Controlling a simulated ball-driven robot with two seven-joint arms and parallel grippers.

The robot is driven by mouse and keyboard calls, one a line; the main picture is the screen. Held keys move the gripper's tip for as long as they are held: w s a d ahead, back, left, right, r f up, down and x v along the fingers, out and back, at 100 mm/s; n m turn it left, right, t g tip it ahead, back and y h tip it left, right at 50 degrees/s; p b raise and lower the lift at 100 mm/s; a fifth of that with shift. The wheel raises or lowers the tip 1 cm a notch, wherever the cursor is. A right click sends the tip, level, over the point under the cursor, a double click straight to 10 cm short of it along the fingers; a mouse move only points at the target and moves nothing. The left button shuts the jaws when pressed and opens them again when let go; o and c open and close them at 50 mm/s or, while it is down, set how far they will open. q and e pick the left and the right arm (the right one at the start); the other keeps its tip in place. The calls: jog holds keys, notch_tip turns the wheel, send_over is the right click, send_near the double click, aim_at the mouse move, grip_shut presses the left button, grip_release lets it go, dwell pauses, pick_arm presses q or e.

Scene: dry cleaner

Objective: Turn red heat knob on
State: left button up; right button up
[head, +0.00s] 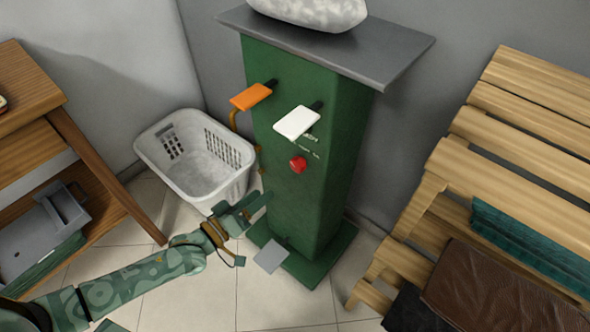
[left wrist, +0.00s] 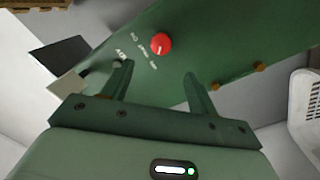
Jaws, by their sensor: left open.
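The red heat knob (head: 298,164) is on the front face of a green pedestal machine (head: 285,205), below a white lever. In the left wrist view the red knob (left wrist: 161,43) shows a pale pointer mark and has white lettering beside it. My left gripper (head: 260,204) is in front of the pedestal, lower than the knob and to its left. In the left wrist view my left gripper (left wrist: 158,82) is open and empty, with the knob beyond the fingertips, between them and apart from them. My right gripper is not in view.
An orange lever (head: 251,97) and the white lever (head: 297,122) stick out above the knob. A white laundry basket (head: 203,190) stands left of the pedestal. A wooden table (head: 110,185) is at left and a slatted wooden bench (head: 505,150) at right.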

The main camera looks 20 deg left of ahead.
aim_at(295, 168)
pick_arm(q)
jog(key=b+x, duration=0.1)
jog(key=x, duration=0.2)
jog(key=b+x, duration=0.1)
jog(key=x, duration=0.3)
jog(key=b+x, duration=0.2)
jog(key=x, duration=0.2)
jog(key=shift+w+f, duration=0.25)
jog(key=shift+f, duration=0.05)
jog(key=shift+w+d+r, duration=0.2)
jog(key=shift+w+d, duration=0.1)
jog(key=shift+w, duration=0.3)
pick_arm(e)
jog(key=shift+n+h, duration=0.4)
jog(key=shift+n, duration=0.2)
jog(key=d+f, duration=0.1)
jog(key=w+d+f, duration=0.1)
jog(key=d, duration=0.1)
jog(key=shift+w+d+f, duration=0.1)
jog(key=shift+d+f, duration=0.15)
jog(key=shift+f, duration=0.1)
pick_arm(q)
jog(key=c, duration=1)
